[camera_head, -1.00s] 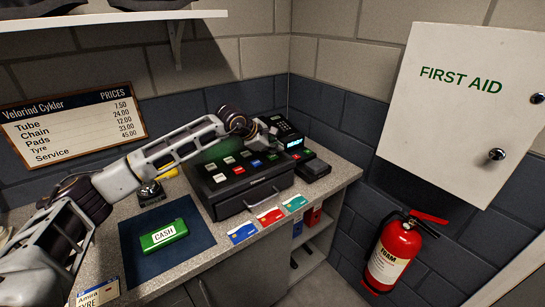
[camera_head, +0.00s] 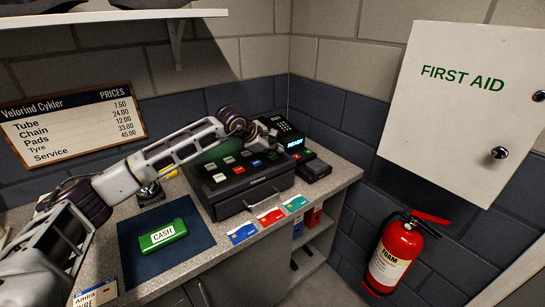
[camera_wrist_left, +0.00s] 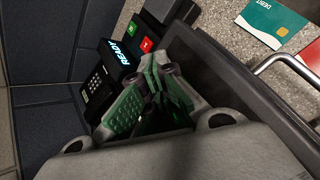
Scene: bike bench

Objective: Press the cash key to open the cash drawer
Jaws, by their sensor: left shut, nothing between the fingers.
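The black cash register (camera_head: 243,190) stands on the counter with several coloured keys (camera_head: 240,165) on its sloped top. The lettering on these keys is too small to read, so I cannot tell which is the cash key. The drawer front with its handle (camera_head: 266,200) looks shut. My left gripper (camera_head: 272,141) is shut and empty, above the back right of the register; its arm crosses over the keys. In the left wrist view its closed fingers (camera_wrist_left: 152,75) hide what lies below them, and the drawer handle (camera_wrist_left: 283,60) shows at right. My right gripper is not in view.
A display reading READY (camera_head: 295,144) and a dark card terminal (camera_head: 314,169) stand right of the register. Cards (camera_head: 270,216) lie in front. A green CASH block (camera_head: 163,235) lies on a blue mat (camera_head: 195,250). A fire extinguisher (camera_head: 397,250) stands at right.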

